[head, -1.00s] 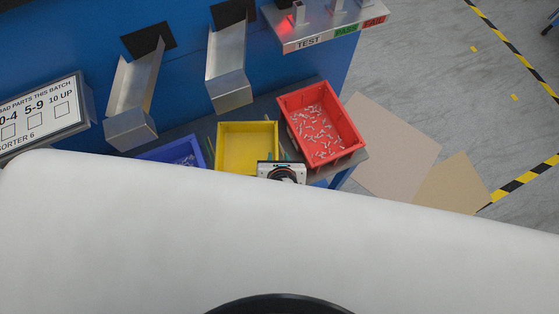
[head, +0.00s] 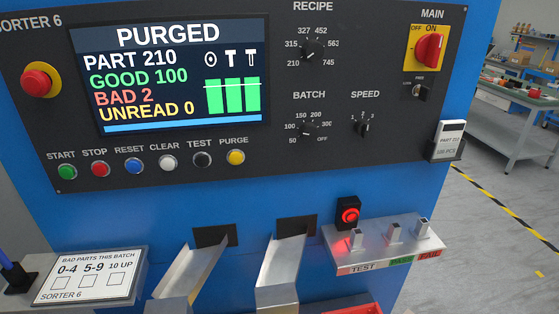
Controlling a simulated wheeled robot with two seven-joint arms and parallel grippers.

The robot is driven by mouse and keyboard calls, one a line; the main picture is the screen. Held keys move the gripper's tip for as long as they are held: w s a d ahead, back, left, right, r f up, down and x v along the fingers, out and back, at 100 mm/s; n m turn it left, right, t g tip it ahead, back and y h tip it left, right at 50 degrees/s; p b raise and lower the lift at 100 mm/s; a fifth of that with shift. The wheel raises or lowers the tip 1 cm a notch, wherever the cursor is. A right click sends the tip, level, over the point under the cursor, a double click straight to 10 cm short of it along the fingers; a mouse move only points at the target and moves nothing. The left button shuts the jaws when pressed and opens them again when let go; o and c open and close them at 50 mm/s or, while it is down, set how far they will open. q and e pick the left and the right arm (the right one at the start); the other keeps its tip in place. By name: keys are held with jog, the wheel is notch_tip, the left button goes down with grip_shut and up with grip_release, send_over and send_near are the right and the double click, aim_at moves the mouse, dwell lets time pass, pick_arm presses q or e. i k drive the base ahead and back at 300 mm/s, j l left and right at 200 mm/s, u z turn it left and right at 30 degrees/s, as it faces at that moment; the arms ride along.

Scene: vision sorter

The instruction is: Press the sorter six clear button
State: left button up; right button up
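The sorter six panel (head: 200,180) faces me in the head view. Its white clear button (head: 168,163) sits in the lower button row, under the label CLEAR, between the blue reset button (head: 133,166) and the black test button (head: 202,159). The screen (head: 183,75) reads PURGED, PART 210, GOOD 100, BAD 2, UNREAD 0. Neither of my grippers is in view. Nothing covers the clear button.
The row also has green start (head: 67,172), red stop (head: 101,169) and yellow purge (head: 235,157) buttons. A red emergency knob (head: 37,83) is at upper left.

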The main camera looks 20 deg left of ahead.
aim_at(168, 163)
jog(key=u, duration=1.45)
